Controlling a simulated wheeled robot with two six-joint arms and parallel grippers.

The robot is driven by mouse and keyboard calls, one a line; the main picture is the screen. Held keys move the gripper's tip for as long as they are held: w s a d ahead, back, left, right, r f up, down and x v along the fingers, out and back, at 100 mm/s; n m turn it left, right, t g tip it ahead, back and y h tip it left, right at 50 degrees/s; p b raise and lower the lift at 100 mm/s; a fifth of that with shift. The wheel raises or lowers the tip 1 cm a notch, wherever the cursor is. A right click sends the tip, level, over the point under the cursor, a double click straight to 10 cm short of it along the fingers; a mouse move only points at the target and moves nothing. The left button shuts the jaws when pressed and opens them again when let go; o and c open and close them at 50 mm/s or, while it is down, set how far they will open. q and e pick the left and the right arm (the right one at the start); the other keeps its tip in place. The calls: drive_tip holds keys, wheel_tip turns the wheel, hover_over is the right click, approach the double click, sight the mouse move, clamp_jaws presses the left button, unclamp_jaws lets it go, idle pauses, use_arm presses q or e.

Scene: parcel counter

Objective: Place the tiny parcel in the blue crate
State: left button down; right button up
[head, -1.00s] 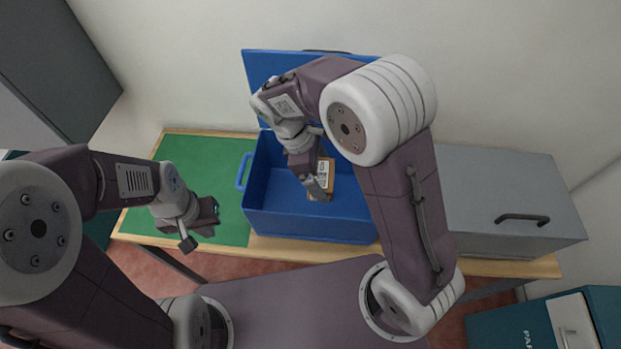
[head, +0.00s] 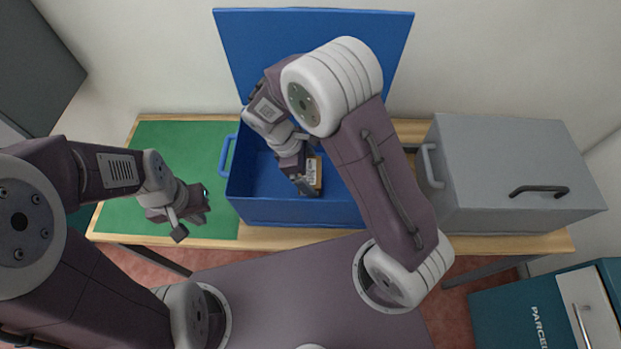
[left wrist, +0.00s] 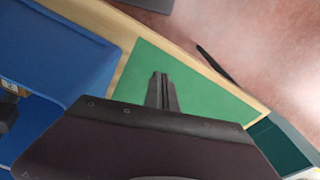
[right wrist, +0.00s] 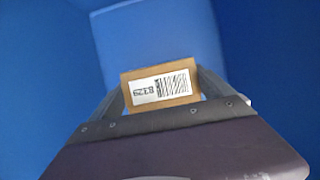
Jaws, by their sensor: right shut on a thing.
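The tiny parcel (head: 316,176) is a small brown box with a white barcode label. My right gripper (head: 308,185) is shut on it and holds it inside the blue crate (head: 262,211). In the right wrist view, the parcel (right wrist: 160,101) sits between the two fingers with blue crate surfaces all around. I cannot tell whether it touches the crate floor. The crate's blue lid (head: 315,32) stands open at the back. My right arm hides part of the crate. My left gripper (head: 195,220) is empty in front of the green mat; its fingers (left wrist: 161,92) are together in the left wrist view.
The green mat (head: 165,160) left of the crate is bare. A closed grey box (head: 500,165) with a dark handle stands right of the crate on the wooden table. A teal parcel cabinet (head: 510,320) is at the lower right.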

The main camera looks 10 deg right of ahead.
sight(311, 179)
wheel_tip(311, 179, down, 3)
drive_tip(key=shift+s+r, duration=0.1)
drive_tip(key=shift+s, duration=0.05)
drive_tip(key=shift+f, duration=0.3)
drive_tip(key=shift+f, duration=0.15)
drive_tip(key=o, duration=1.5)
drive_tip(key=p+v, duration=0.1)
drive_tip(key=v, duration=1.1)
